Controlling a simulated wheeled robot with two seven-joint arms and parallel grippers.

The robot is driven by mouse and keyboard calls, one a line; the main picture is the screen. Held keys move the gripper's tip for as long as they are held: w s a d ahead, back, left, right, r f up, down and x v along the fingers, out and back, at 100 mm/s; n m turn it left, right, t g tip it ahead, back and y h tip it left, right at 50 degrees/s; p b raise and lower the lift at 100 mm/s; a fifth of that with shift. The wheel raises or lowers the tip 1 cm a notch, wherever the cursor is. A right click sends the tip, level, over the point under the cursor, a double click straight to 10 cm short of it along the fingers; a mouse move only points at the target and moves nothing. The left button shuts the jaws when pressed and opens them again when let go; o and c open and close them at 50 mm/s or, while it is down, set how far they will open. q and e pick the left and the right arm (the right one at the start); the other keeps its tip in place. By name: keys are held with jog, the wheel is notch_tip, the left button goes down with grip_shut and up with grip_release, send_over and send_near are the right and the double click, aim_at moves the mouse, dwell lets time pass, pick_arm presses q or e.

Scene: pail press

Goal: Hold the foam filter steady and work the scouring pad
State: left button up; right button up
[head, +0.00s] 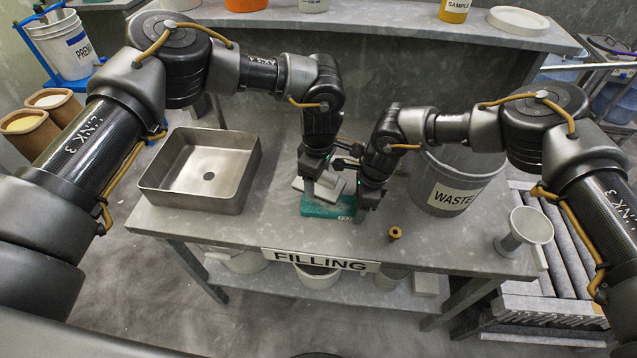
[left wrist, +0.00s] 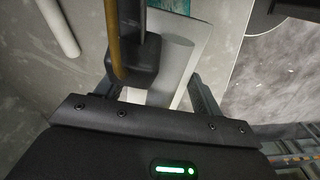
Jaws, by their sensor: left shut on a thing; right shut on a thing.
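In the head view a teal slab with pale lettering (head: 328,209) lies on the filling table; I take it as the scouring pad. A pale grey piece (head: 322,188), which I take as the foam filter, sits over it; whether they touch is unclear. My left gripper (head: 312,185) comes from above and is shut on the pale grey piece. The left wrist view shows this piece (left wrist: 172,62) between its fingers and a teal edge beside it. My right gripper (head: 362,208) is at the teal slab's right end, shut; its fingertips and exact grip are partly hidden.
A metal sink basin (head: 200,172) stands left on the table (head: 240,235). A grey waste bucket (head: 452,185) stands right, close to my right arm. A small brass fitting (head: 394,233) and a pale flanged piece (head: 525,230) are near the front. The table's front centre is clear.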

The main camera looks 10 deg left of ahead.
aim_at(314, 201)
pick_arm(q)
jog(key=n, duration=0.2)
jog(key=a+n, duration=0.1)
jog(key=n, duration=0.2)
jog(key=shift+w+r, duration=0.1)
jog(key=shift+c, duration=0.6)
jog(key=n, duration=0.2)
jog(key=shift+n, duration=0.3)
jog(key=shift+c, duration=0.7)
jog(key=shift+s+n, duration=0.2)
jog(key=shift+n, duration=0.8)
jog(key=n, duration=0.4)
jog(key=shift+s+d+f+n, duration=0.2)
jog(key=shift+s+n, duration=0.1)
jog(key=shift+s, duration=0.1)
jog(key=shift+f, duration=0.1)
jog(key=shift+f, duration=1.65)
jog(key=shift+f, duration=0.55)
jog(key=shift+s+a, duration=0.1)
jog(key=shift+a, duration=0.1)
